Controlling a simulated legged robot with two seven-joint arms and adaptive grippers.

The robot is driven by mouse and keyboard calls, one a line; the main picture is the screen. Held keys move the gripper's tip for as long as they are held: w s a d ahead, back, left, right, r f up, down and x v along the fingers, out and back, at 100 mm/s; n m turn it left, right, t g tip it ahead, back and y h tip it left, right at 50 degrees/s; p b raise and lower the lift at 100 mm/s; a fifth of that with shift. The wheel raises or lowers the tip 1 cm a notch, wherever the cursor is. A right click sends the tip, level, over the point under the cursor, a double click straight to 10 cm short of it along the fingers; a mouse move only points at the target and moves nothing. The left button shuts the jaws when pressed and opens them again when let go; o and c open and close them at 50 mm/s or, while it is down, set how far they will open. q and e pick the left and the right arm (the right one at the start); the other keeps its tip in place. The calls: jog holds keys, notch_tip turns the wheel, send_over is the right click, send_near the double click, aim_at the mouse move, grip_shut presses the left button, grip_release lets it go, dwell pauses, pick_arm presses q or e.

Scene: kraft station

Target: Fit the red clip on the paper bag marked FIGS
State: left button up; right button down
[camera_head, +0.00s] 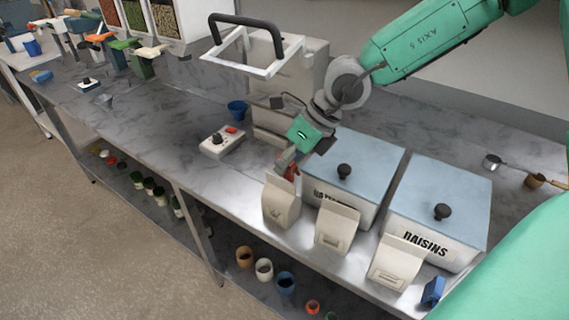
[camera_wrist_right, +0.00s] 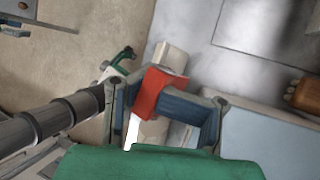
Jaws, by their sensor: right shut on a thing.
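My right gripper (camera_head: 291,163) is over the leftmost paper bag (camera_head: 281,205) in the head view. It is shut on the red clip (camera_head: 291,172), which is at the top of that bag. In the right wrist view the red clip (camera_wrist_right: 157,92) sits between the fingers of my right gripper (camera_wrist_right: 166,103), across the pale folded top of the bag (camera_wrist_right: 172,56). I cannot tell whether the clip grips the fold. Two more paper bags, a middle one (camera_head: 337,229) and a right one (camera_head: 396,263), stand alongside. No FIGS marking is readable on any bag. My left gripper is not in view.
A bin (camera_head: 356,169) with a black knob stands right behind the bags, and a bin marked RAISINS (camera_head: 440,208) is to its right. A control box (camera_head: 221,142) and a blue cup (camera_head: 237,110) are to the left. A blue clip-like object (camera_head: 433,291) lies at the right.

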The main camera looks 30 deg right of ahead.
jog(key=shift+a, duration=1.1)
jog(key=shift+d+f, duration=0.1)
jog(key=shift+d, duration=0.4)
jog(key=shift+d+f, duration=0.3)
jog(key=shift+a, duration=0.75)
jog(key=c, duration=1.1)
grip_release()
jog(key=shift+d, duration=0.1)
jog(key=shift+o, duration=0.9)
jog(key=shift+d, duration=0.15)
jog(key=shift+d+f, duration=0.1)
jog(key=shift+d, duration=0.2)
jog(key=o, duration=0.9)
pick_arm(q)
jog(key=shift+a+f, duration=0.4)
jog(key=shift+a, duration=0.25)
pick_arm(e)
jog(key=shift+a, duration=0.4)
